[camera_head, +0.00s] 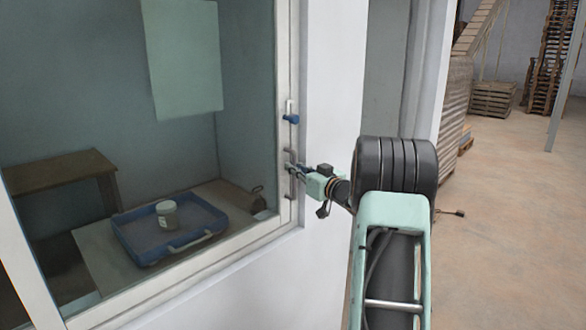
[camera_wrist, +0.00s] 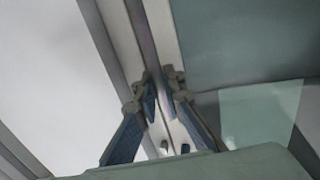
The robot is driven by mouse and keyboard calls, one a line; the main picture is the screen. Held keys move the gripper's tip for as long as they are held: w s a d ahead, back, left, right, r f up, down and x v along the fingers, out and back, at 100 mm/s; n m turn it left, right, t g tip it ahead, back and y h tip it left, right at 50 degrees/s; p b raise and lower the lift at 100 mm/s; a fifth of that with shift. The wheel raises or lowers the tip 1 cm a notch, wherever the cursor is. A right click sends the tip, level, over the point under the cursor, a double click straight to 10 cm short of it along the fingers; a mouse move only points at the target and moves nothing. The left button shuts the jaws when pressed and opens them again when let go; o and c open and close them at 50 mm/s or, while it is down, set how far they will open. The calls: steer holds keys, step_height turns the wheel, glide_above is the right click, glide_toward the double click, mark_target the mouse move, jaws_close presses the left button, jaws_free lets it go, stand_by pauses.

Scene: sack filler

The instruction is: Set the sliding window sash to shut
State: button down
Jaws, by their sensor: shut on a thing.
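The sliding window sash (camera_head: 285,60) is a large glass pane in a pale frame, filling the left of the head view. My gripper (camera_head: 291,168) is at the lower part of this stile, reaching in from the right. In the wrist view my gripper (camera_wrist: 160,84) has its two fingers on either side of a narrow upright part of the sash, seemingly the pull bar, and is shut on it. The fingers partly hide the bar. I cannot tell whether the sash is fully shut.
A white wall (camera_head: 335,60) stands right of the window. Behind the glass are a blue tray (camera_head: 135,252) with a jar (camera_head: 167,214) and a wooden table (camera_head: 60,172). Pallets (camera_head: 493,98) stand far back right. The floor (camera_head: 510,240) at right is clear.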

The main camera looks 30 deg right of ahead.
steer(key=shift+d+r, duration=0.15)
steer(key=shift+r, duration=0.2)
steer(key=c, duration=2.4)
jaws_free()
steer(key=o, duration=0.4)
steer(key=shift+w+d+f, duration=0.15)
steer(key=shift+f, duration=0.05)
steer(key=shift+f, duration=0.1)
steer(key=s, duration=0.8)
steer(key=s+d, duration=0.1)
steer(key=s, duration=0.3)
steer(key=shift+d, duration=0.1)
